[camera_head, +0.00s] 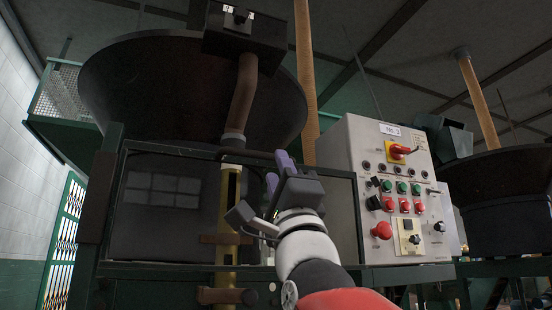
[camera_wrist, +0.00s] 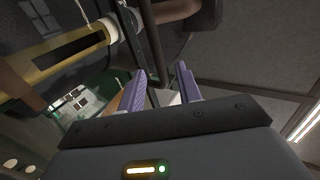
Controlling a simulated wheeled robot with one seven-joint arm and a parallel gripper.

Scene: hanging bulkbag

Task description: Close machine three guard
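Machine three's control box (camera_head: 385,190) carries a "No. 3" label and stands right of centre in the head view. The guard appears to be the dark-framed panel (camera_head: 160,190) left of it, below the large dark hopper (camera_head: 150,85). The guard's top bar (camera_head: 180,150) runs rightward behind my gripper (camera_head: 275,172). My gripper has purple fingers, spread apart with nothing clearly held. In the wrist view my gripper (camera_wrist: 162,82) is open, and a thin dark bar (camera_wrist: 150,35) lies ahead near the fingertips. I cannot tell whether the fingers touch it. My gripper hides part of the guard.
A yellow tube (camera_head: 229,205) stands upright in front of the panel; it also shows in the wrist view (camera_wrist: 70,55). Another hopper (camera_head: 505,170) stands at right. A white wall (camera_head: 22,130) is at left.

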